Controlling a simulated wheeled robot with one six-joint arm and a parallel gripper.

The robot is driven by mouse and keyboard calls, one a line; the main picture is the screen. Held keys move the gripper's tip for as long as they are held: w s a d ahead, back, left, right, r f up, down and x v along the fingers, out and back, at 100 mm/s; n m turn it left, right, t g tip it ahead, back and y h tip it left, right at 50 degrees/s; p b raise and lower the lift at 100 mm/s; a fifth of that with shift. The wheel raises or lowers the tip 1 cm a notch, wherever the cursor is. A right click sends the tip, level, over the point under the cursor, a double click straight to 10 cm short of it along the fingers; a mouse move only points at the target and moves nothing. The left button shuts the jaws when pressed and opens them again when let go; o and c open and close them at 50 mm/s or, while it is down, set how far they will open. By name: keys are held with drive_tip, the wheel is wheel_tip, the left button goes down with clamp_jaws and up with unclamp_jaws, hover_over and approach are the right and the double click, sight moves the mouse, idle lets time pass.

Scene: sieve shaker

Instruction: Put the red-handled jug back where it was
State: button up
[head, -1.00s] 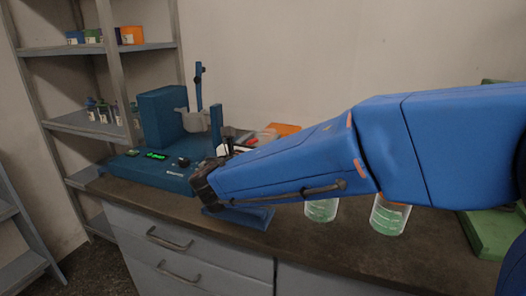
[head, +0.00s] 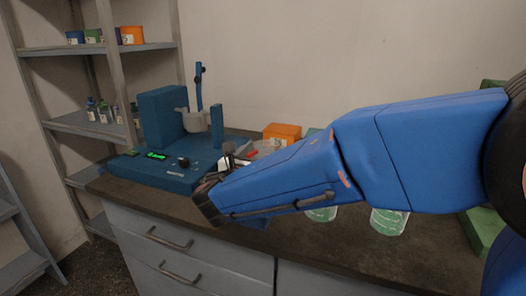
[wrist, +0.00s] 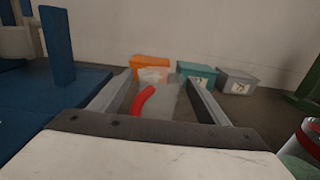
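The red-handled jug (wrist: 168,100) is a clear, see-through vessel. In the wrist view its curved red handle faces my palm and its body fills the gap between the fingertips. My gripper (wrist: 157,92) is spread to about the jug's width, with a finger along each side of the body.
The blue sieve shaker (head: 165,178) with a grey bowl (head: 195,121) stands left. An orange bin (wrist: 150,68), a teal bin (wrist: 196,73) and a grey bin (wrist: 237,80) stand along the wall. Two glass beakers with green contents, one here (head: 388,221), are below my forearm.

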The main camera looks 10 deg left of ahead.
drive_tip(key=shift+r, duration=0.15)
drive_tip(key=s+a, duration=0.1)
drive_tip(key=s, duration=1)
drive_tip(key=shift+s+a, duration=0.4)
